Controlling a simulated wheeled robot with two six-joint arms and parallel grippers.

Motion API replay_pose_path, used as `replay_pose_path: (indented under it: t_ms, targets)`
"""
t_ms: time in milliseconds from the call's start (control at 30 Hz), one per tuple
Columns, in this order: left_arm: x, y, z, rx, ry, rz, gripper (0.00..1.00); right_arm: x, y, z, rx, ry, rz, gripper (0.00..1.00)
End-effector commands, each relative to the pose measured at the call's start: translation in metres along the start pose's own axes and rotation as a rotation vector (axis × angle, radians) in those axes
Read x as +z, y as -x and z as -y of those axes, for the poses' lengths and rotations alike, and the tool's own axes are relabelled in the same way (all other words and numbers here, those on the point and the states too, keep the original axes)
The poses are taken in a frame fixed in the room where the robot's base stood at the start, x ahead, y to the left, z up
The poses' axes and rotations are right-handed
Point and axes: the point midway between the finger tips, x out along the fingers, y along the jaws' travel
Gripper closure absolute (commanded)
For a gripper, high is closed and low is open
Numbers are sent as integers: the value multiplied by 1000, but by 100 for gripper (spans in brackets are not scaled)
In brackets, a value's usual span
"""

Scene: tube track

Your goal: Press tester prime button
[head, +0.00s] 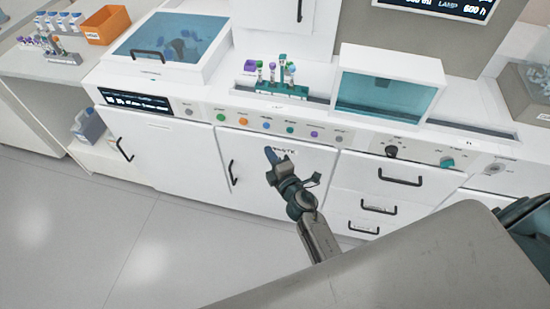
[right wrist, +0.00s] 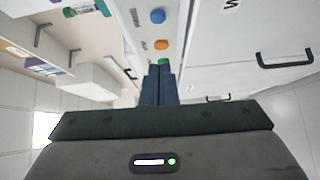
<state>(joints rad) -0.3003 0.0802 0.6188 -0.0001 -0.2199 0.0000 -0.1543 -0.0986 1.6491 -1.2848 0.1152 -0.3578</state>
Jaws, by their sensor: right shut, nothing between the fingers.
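A row of coloured buttons runs along the white front panel of the bench. In the head view it has a green button (head: 221,117), an orange button (head: 243,121), a blue button (head: 266,124), a teal button (head: 290,128) and a purple button (head: 314,134). The labels are too small to tell which is prime. My right gripper (head: 271,153) is shut and empty, in front of the cabinet door and below the blue button in the picture. The right wrist view shows its closed fingers (right wrist: 160,72), with the green button (right wrist: 164,61) partly hidden behind the tips. My left gripper is not in view.
A tube rack (head: 280,88) stands on the bench above the buttons, between a blue-lidded box (head: 170,45) and a teal-windowed box (head: 388,88). Black handles (head: 232,172) stick out from the cabinet doors and drawers. The floor (head: 150,240) at left is clear.

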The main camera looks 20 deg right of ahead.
Motion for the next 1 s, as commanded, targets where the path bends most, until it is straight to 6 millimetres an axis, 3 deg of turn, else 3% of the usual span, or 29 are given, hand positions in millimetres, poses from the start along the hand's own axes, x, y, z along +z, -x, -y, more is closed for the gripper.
replay_pose_path:
  t_ms: [200,400,1000]
  targets:
    - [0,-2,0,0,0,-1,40,0,-48,0,2,-1,-1,100]
    - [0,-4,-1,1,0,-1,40,18,-71,1,0,2,0,100]
    - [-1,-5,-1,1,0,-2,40,30,-82,0,0,-1,0,100]
